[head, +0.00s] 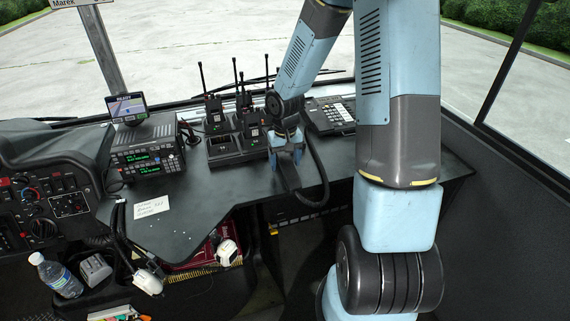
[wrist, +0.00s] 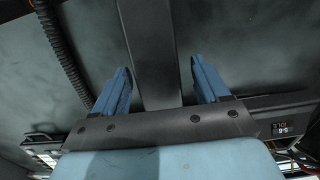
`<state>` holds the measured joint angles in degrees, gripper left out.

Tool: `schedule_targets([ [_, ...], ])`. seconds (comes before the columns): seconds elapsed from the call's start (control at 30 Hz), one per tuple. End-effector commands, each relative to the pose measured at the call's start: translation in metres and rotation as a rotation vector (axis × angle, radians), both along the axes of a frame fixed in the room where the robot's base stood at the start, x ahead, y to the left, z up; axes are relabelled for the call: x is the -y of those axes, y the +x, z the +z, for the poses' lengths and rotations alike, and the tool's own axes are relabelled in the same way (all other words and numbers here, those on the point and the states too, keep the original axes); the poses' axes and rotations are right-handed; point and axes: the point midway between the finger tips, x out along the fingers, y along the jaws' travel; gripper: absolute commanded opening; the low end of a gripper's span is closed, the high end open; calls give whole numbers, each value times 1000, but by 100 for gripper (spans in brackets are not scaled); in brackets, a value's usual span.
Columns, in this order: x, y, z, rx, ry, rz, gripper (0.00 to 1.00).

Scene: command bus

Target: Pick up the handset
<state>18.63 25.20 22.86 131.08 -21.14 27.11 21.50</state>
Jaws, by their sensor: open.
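The dark, bar-shaped handset (head: 289,178) lies on the black dashboard below my gripper, its near end toward the counter's front edge. In the wrist view the handset (wrist: 151,50) runs between my two blue fingers, with a gap on each side. A black coiled cord (wrist: 62,50) shows left of it there. My gripper (head: 286,163) is open and points down around the handset; it also shows in the wrist view (wrist: 160,78). The handset's far end is hidden by my gripper in the head view.
A keypad phone base (head: 332,116) stands behind, to the right. Handheld radios with antennas stand in a charger (head: 226,152) just left of my gripper. A radio stack (head: 147,150) and a white note (head: 151,206) are further left. A black cord (head: 319,165) loops right of the handset.

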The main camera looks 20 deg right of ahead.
Motion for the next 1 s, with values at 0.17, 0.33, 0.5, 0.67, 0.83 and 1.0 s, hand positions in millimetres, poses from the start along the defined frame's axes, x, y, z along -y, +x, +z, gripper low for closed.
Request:
schedule_targets([
  [0.17,0,0,-18,-1,0,1,74],
  [0.33,0,0,-21,1,0,0,74],
  [0.5,0,0,-21,1,0,0,73],
  [0.67,0,0,-21,1,0,0,57],
  [0.83,0,0,-21,1,0,0,41],
  [1.0,0,0,-21,1,0,0,25],
])
